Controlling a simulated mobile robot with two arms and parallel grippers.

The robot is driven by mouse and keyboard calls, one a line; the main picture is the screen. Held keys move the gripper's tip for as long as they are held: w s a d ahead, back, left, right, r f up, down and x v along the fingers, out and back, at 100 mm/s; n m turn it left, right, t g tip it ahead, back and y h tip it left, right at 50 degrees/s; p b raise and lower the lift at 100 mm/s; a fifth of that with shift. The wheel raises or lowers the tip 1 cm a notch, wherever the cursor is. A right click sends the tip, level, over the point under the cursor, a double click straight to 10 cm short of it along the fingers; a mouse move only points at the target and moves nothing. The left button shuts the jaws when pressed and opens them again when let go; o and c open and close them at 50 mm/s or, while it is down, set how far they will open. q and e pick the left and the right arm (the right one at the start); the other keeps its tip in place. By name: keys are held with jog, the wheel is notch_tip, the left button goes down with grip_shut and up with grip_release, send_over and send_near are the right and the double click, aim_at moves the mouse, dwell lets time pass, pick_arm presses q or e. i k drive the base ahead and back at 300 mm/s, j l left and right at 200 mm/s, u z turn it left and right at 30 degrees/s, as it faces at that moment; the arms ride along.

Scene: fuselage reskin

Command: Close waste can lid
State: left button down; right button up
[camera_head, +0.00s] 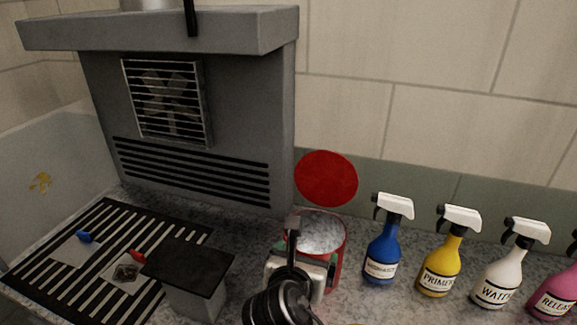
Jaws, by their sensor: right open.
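The waste can (334,262) is a red cylinder on the speckled counter, with a pale, speckled interior showing through its open top. Its round red lid (326,178) stands raised, tilted up behind the opening near the wall. My right gripper (293,236) comes up from the bottom edge, with its dark fingers at the can's left front, below the lid. It is open and seems to hold nothing. It hides part of the can's left side, and I cannot tell whether it touches the can. My left gripper is not in view.
Spray bottles stand in a row to the right: blue (383,255), yellow (439,267), white (497,273) and pink (557,296). A grey extraction hood (240,110) stands behind left. A slotted grille (65,250) and a dark-topped block (190,268) lie left of the gripper.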

aim_at(326, 178)
jog(key=k+j, duration=0.3)
jog(key=k, duration=0.15)
jog(key=k+j, duration=0.25)
jog(key=k, duration=0.2)
